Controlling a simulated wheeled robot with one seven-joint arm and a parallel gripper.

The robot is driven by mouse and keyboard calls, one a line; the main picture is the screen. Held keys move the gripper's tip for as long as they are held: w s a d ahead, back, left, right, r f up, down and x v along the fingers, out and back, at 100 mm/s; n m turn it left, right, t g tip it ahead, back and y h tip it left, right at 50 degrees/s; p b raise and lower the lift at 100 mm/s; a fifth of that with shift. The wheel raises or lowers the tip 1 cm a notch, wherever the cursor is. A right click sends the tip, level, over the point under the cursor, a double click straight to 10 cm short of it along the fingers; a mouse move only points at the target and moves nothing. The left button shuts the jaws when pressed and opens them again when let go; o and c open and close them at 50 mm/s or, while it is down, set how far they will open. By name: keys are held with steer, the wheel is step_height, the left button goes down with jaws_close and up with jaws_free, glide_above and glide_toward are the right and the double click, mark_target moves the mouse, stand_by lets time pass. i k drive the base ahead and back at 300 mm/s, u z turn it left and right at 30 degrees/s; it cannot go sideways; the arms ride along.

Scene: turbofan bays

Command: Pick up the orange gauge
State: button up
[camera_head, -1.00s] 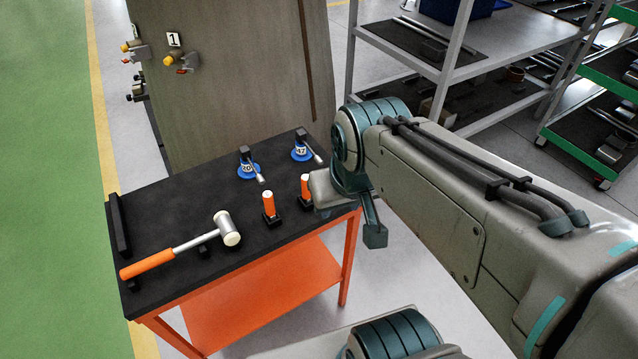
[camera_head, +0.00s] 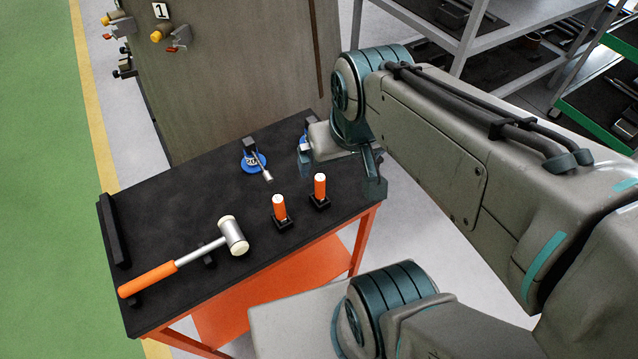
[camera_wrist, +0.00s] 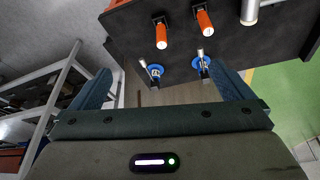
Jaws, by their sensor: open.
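Two upright orange cylinders with white tops, each in a small black base, stand on the black tabletop: a left one (camera_head: 279,207) and a right one (camera_head: 320,187). Both look alike, so I cannot tell which is the orange gauge. In the wrist view they show near the top edge, one at centre (camera_wrist: 161,36) and one to its right (camera_wrist: 205,23). My gripper (camera_head: 340,178) is over the table's back right part, behind the cylinders and touching neither. In the wrist view its two fingers (camera_wrist: 148,65) are wide apart with nothing held.
A mallet (camera_head: 205,249) with an orange handle lies at the table's left. A blue-based tool (camera_head: 254,162) stands behind the cylinders; another (camera_head: 304,146) is partly hidden by my gripper. A tall panel (camera_head: 220,80) rises behind the table (camera_head: 165,215). Grey shelving (camera_head: 480,40) stands at the right.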

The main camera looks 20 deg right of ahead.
mark_target(319, 178)
steer(key=z, duration=2.95)
steer(key=k, duration=0.5)
steer(key=u, duration=1.2)
